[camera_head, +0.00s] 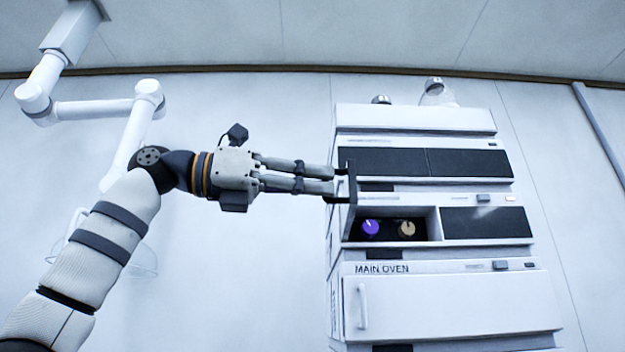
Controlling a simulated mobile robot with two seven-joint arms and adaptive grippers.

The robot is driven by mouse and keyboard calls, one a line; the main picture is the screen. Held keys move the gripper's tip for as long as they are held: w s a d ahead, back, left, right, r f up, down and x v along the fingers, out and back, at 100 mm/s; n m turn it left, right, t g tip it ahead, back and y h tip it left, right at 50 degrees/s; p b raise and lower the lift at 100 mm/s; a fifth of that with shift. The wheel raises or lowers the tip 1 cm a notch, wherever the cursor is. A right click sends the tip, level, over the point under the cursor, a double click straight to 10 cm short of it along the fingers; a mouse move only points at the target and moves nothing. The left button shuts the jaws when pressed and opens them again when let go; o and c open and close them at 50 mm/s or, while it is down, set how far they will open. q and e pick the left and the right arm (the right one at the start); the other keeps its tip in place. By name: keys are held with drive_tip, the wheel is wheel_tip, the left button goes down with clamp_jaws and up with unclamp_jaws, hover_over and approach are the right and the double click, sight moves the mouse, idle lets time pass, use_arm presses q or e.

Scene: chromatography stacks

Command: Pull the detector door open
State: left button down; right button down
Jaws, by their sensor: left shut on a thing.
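The detector door (348,223) stands swung open at the left side of its compartment in the stack and shows nearly edge-on. Its dark bracket handle (352,183) sticks out to the left from the door. My left gripper (334,180) reaches in from the left, with its fingers closed together on the handle. The exact contact at the fingertips is partly hidden. Inside the open compartment are a purple-capped round part (370,228) and a tan-capped one (407,229). My right gripper is not in view.
Below is the white main oven door (455,304) with a vertical handle (362,306), closed. Dark panels (385,161) front the unit above. Bottles (437,93) stand on top of the stack. A white jointed arm (95,110) hangs at the upper left, behind my arm.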

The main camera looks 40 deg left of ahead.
use_arm(q)
drive_tip(key=shift+w+a, duration=0.25)
drive_tip(key=shift+a, duration=0.05)
drive_tip(key=c, duration=1.8)
unclamp_jaws()
drive_tip(key=shift+c, duration=0.2)
drive_tip(key=shift+o, duration=0.4)
drive_tip(key=shift+w+a+f, duration=0.1)
drive_tip(key=shift+w, duration=0.15)
drive_tip(key=shift+s, duration=0.1)
drive_tip(key=v, duration=1.1)
drive_tip(key=shift+s+a, duration=0.2)
drive_tip(key=shift+s, duration=0.2)
